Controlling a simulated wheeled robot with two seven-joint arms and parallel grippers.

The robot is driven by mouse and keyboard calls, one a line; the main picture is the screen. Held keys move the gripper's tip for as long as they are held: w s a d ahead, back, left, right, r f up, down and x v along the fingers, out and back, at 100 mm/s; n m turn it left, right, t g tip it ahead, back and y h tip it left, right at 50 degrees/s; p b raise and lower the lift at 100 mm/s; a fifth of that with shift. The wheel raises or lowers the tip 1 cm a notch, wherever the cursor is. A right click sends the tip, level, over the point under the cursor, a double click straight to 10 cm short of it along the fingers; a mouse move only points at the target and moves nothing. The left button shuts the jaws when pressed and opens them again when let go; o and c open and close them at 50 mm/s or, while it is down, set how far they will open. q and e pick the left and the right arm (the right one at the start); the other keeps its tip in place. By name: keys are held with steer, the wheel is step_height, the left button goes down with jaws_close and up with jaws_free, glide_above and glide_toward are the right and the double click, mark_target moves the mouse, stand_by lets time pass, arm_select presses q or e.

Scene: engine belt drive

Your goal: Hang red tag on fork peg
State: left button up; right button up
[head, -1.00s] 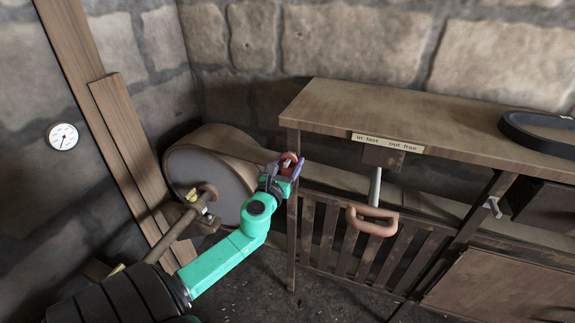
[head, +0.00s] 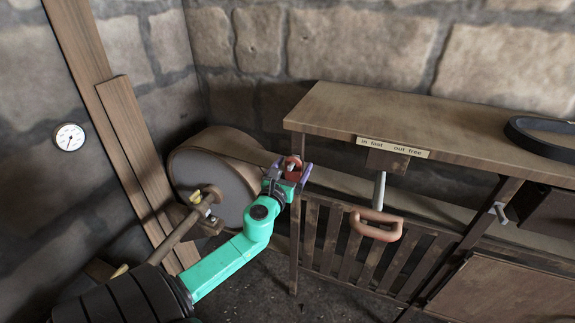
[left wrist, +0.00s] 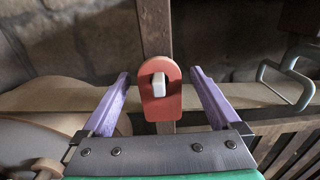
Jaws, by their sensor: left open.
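The red tag (head: 293,163) is a small rounded plate. In the left wrist view the tag (left wrist: 160,104) stands upright between my fingers, with clear gaps on both sides. A pale square peg end (left wrist: 158,83) shows at its hole, and the tag appears to hang on it. My left gripper (head: 290,174) is open around the tag, its two purple fingers apart and not touching it. In the left wrist view the gripper (left wrist: 160,95) shows nothing held. My right gripper is out of view.
A wooden bench (head: 430,120) with an "in fast / out free" label stands right of the gripper. A copper-coloured handle (head: 376,224) hangs below it. A large drum (head: 207,180) is close on the left, and a slatted guard (head: 350,250) lies below right.

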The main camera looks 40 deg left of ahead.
arm_select(q)
steer(key=b+v, duration=0.3)
steer(key=v, duration=1)
steer(key=s+a+f+n+g+h+p, duration=0.1)
steer(key=s+f+n+g, duration=0.3)
steer(key=f, duration=0.6)
steer(key=a+f+n+g+p, duration=0.1)
steer(key=f+n, duration=0.4)
steer(key=f, duration=0.5)
steer(key=s+a+f+n+g+h+p, duration=0.1)
steer(key=s+f+n+g, duration=0.3)
steer(key=f, duration=0.7)
steer(key=s+d+f+n+g+h, duration=0.1)
steer(key=s+d+f+n+g, duration=0.1)
steer(key=s+d+f+n, duration=0.2)
steer(key=s+d+f+n+g+h+p, duration=0.1)
steer(key=s+d+f+n+g, duration=0.1)
steer(key=s+d+f+n, duration=0.2)
steer(key=s+d+f+n+g+h+p, duration=0.1)
steer(key=s+d+f+n+g, duration=0.2)
steer(key=s+f+n, duration=0.5)
steer(key=s+d+f, duration=0.1)
steer(key=s+f, duration=0.3)
steer(key=f, duration=0.1)
steer(key=shift+s+d+f+n+h, duration=0.15)
steer(key=shift+s+f+n+h, duration=0.15)
steer(key=shift+s+n+h, duration=0.1)
